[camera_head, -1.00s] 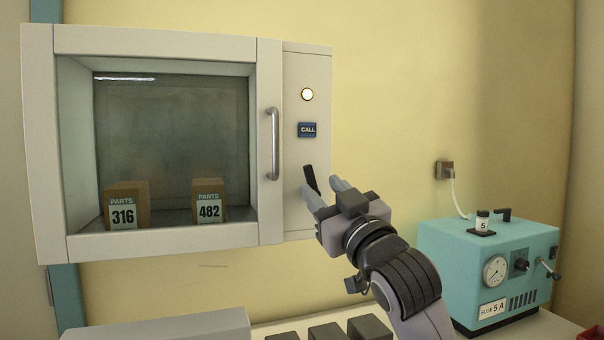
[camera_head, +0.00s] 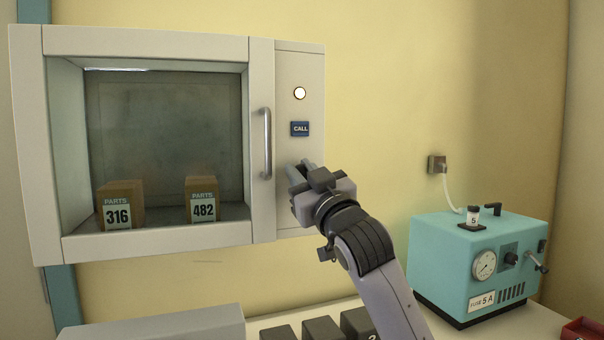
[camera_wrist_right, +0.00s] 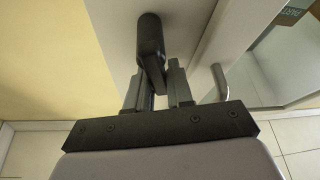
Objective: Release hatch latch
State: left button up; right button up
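The hatch (camera_head: 150,44) is a pale wall cabinet with a glazed front and a vertical metal handle (camera_head: 265,143). My right gripper (camera_head: 299,172) is at the lower part of this panel and hides most of the latch in the head view. In the right wrist view, the dark, rounded latch handle (camera_wrist_right: 149,45) reaches down between the two grey fingers of my right gripper (camera_wrist_right: 159,85). The fingers appear closed on it. My left gripper is not in view.
Boxes marked 316 (camera_head: 120,190) and 482 (camera_head: 202,187) stand inside the hatch. A teal machine (camera_head: 440,262) with a gauge stands on the bench at right, corded to a wall socket (camera_head: 437,165). Dark blocks (camera_head: 322,329) lie at the front. The wall between is clear.

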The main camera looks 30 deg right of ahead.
grip_shut()
jog(key=shift+s+d+r+m+h, duration=0.1)
jog(key=shift+d+m+h, duration=0.2)
jog(key=shift+m+h, duration=0.65)
jog(key=shift+s+d+m+h, duration=0.1)
jog(key=shift+d+m+h, duration=0.2)
jog(key=shift+m, duration=1.25)
jog(key=o, duration=0.7)
grip_release()
jog(key=shift+c, duration=0.2)
jog(key=b+v, duration=0.1)
jog(key=v, duration=0.6)
jog(key=shift+b, duration=0.35)
